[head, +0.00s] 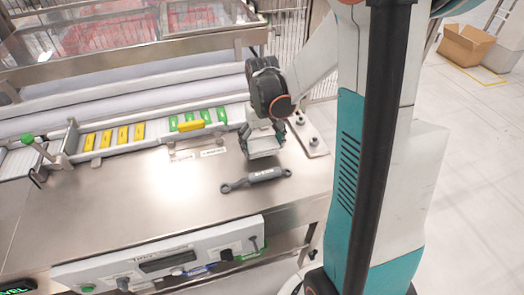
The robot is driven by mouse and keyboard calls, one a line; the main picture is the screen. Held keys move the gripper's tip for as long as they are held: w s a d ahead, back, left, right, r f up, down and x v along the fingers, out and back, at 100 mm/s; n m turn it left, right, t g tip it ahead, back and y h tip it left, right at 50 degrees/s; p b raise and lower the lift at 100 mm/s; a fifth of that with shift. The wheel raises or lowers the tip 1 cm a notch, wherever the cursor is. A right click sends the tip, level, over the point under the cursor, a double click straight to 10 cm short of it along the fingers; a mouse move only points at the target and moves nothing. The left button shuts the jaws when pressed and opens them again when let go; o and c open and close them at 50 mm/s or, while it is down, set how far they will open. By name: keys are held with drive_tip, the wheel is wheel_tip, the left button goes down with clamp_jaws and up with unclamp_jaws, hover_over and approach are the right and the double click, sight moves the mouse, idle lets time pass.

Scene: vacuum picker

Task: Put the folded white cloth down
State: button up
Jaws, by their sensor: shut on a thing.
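My gripper (266,150) is over the steel table, near its far right part. It is shut on a pale, whitish thing, which looks like the folded white cloth (262,142). The fingers and the gripper body hide much of the cloth, and its folds are too small to make out. The cloth is low over the table; I cannot tell whether it touches the top. The steel table (130,205) is bare and shiny across its middle and left.
A dark grey tool (258,179) lies just in front of my gripper. Behind runs a rail with yellow pieces (122,135) and green pieces (205,116). A yellow block (191,126) sits by its front edge. A plate with knobs (308,137) is to the right.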

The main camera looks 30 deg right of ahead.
sight(262, 143)
drive_tip(key=shift+f+b, duration=0.3)
drive_tip(key=shift+f, duration=0.95)
drive_tip(key=shift+f, duration=0.15)
drive_tip(key=o, duration=1)
drive_tip(key=shift+o, duration=0.2)
wheel_tip(262, 143, up, 12)
drive_tip(key=p, duration=0.4)
drive_tip(key=shift+a+r, duration=0.1)
drive_tip(key=shift+r, duration=0.1)
